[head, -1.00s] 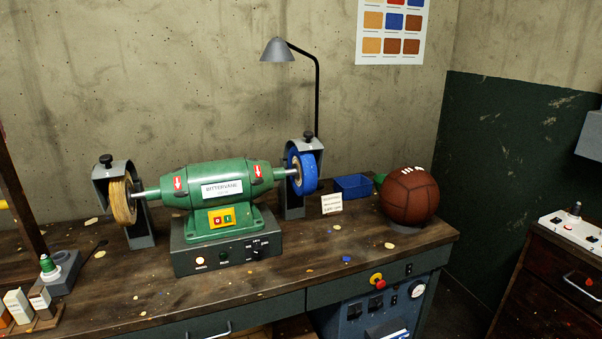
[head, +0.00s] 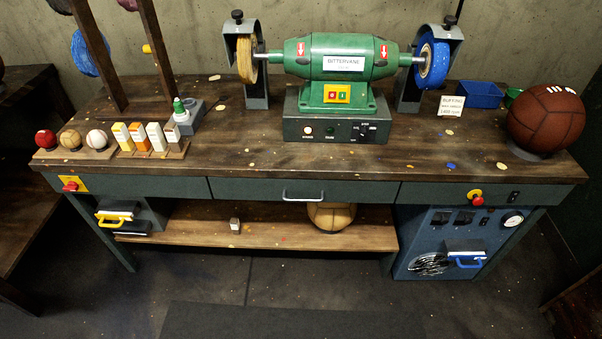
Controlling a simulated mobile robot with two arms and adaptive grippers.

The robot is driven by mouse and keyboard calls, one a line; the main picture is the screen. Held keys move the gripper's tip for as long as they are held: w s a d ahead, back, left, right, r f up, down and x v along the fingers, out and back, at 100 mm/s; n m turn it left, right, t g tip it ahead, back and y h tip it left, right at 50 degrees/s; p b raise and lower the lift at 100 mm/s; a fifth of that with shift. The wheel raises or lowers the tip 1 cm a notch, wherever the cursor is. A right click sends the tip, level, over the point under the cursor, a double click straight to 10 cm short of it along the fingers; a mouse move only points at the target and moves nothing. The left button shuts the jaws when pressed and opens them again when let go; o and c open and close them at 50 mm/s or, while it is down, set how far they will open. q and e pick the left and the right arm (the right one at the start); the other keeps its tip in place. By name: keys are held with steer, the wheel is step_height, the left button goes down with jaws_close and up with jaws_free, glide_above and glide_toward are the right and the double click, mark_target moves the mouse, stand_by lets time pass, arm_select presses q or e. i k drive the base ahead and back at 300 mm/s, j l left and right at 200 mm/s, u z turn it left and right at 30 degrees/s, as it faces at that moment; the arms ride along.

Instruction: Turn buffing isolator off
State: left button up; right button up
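A red rotary handle on a yellow plate (head: 70,184) is on the left end of the bench front in the head view; it looks like an isolator, but its position marks are too small to read. A red knob on a yellow base (head: 476,197) is on the right of the bench front, beside a small black switch (head: 514,197). The green buffing machine (head: 335,62) stands on the bench, with a yellow switch plate bearing a red and a green button (head: 337,95). Neither of my grippers is in view.
The wooden bench top (head: 290,157) holds bars in a rack (head: 145,137), small balls (head: 70,140), a blue bin (head: 480,95) and a brown leather ball (head: 547,118). A drawer handle (head: 303,196) sticks out in front. The floor (head: 280,290) before the bench is clear.

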mark_target(71, 186)
steer(key=u, duration=1.7)
steer(key=z, duration=1.55)
steer(key=u, duration=1.55)
steer(key=i+j, duration=0.1)
steer(key=j, duration=0.3)
steer(key=i+j, duration=0.15)
steer(key=j, duration=0.2)
steer(key=i+j, duration=0.1)
steer(key=j, duration=0.3)
steer(key=i+j, duration=0.15)
steer(key=j, duration=0.25)
steer(key=i+j, duration=0.1)
steer(key=j, duration=0.25)
